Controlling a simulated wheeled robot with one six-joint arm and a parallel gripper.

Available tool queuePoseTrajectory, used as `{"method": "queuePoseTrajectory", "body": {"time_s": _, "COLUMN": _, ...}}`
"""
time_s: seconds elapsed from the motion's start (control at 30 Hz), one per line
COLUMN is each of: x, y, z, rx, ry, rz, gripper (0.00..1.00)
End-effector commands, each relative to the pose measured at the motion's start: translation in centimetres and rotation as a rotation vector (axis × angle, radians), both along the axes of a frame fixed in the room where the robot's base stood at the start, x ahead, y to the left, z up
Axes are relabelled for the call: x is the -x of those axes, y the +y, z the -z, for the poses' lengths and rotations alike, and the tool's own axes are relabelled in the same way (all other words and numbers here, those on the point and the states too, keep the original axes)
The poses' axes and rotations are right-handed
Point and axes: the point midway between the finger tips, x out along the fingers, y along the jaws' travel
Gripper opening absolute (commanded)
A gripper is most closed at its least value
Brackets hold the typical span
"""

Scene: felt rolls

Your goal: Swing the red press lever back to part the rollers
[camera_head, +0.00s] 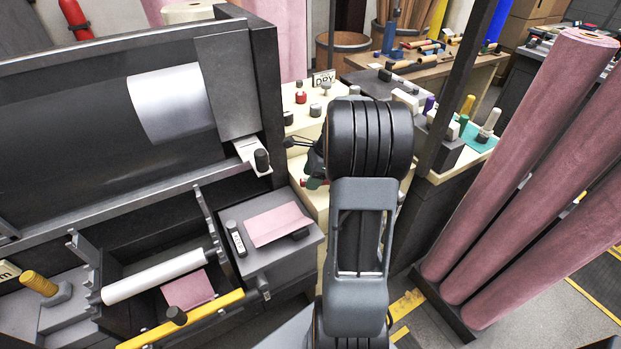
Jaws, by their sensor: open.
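My gripper (288,142) shows small and dark at the left of my arm's large dark joint, over the cream panel. It is open, and nothing shows between its fingers. A small bit of red (303,182) shows just below my wrist; most of it is hidden, and I cannot tell whether it is the press lever. A red knob (301,97) stands on the cream panel (291,118) behind the gripper. A silver roller (172,103) sits in the big dark machine at left. A white roller (155,275) lies in the lower frame. No full red lever is clearly visible.
A yellow bar (190,318) runs along the lower frame. A grey box with a pink felt sheet (278,224) stands left of my arm. A dark post (458,85) and tall pink felt rolls (530,150) stand at right. My arm hides the middle.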

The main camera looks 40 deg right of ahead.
Motion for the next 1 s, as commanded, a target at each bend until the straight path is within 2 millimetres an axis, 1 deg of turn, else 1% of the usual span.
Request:
{"method": "queuePoseTrajectory", "body": {"time_s": 0.13, "x": -0.11, "y": 0.2, "z": 0.52, "rx": 0.002, "ry": -0.001, "rz": -0.001, "gripper": 0.53}}
{"method": "queuePoseTrajectory", "body": {"time_s": 0.43, "x": -0.12, "y": 0.23, "z": 0.6, "rx": 0.002, "ry": -0.001, "rz": -0.001, "gripper": 0.52}}
{"method": "queuePoseTrajectory", "body": {"time_s": 0.9, "x": -0.11, "y": 0.21, "z": 0.57, "rx": 0.002, "ry": -0.001, "rz": -0.001, "gripper": 0.07}}
{"method": "queuePoseTrajectory", "body": {"time_s": 1.0, "x": -0.1, "y": 0.2, "z": 0.58, "rx": 0.002, "ry": -0.001, "rz": -0.001, "gripper": 0.0}}
